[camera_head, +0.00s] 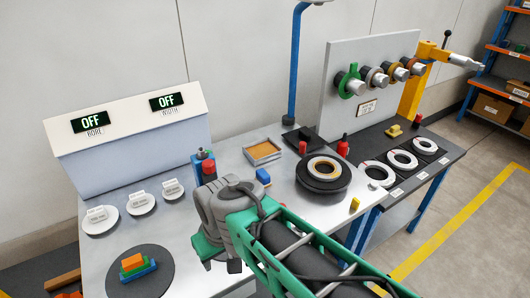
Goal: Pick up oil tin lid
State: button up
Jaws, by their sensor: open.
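A small blue container (197,168) stands on the metal bench just behind my wrist, with a red cap-like piece (208,168) at its front right. This looks like the oil tin and its lid, but the parts are too small to tell for sure. My gripper (219,257) points down over the bench, in front of and below the red piece in the picture. It is apart from it and appears empty.
A dark disc with coloured blocks (139,267) and several white discs (141,203) lie left. A black turntable with a ring (322,172), a brown tray (263,152) and a blue block (263,176) are right. A blue post (296,70) rises behind.

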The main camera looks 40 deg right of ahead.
aim_at(314, 141)
jog(key=k, duration=1)
jog(key=z, duration=1.85)
jog(key=i, duration=1.5)
jog(key=u, duration=2.2)
